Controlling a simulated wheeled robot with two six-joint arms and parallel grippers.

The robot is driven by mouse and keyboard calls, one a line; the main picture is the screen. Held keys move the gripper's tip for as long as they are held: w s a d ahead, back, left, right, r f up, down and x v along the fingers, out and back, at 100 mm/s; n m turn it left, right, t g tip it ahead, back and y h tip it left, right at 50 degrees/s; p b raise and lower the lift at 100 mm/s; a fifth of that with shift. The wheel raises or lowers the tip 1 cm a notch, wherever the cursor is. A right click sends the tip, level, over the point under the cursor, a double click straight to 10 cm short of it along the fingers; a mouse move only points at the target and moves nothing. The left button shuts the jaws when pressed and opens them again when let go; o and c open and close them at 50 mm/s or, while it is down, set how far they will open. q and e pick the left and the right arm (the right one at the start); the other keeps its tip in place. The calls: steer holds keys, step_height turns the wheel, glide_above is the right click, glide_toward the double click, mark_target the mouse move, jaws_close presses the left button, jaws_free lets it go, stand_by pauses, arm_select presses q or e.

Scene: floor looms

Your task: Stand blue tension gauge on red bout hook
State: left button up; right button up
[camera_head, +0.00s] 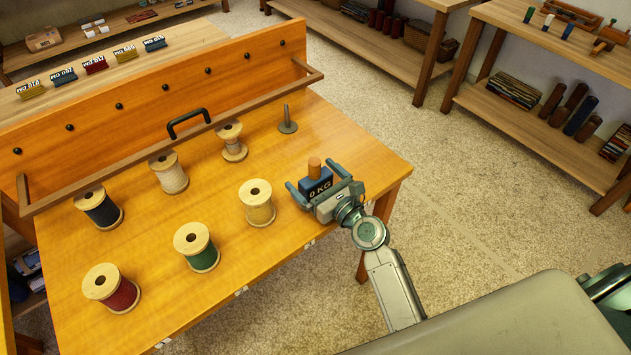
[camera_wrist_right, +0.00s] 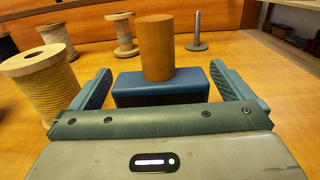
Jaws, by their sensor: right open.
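The blue tension gauge (camera_head: 316,188) is a blue block with "0 KG" on its front and an upright orange-brown wooden cylinder on top. It stands near the right edge of the wooden table. My right gripper (camera_head: 315,177) is open, with one finger on each side of the gauge. In the right wrist view the gauge (camera_wrist_right: 135,87) sits between the spread fingers, with gaps visible on both sides. A red item with a white label (camera_head: 95,66) stands in the row behind the back board; I cannot tell whether it is the red bout hook. My left gripper is not in view.
A wooden bar frame and a pegged back board (camera_head: 150,101) close off the table's far side. Shelves stand beyond the floor.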

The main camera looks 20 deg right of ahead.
steer(key=shift+x, duration=0.9)
steer(key=c, duration=1.3)
steer(key=shift+o, duration=0.2)
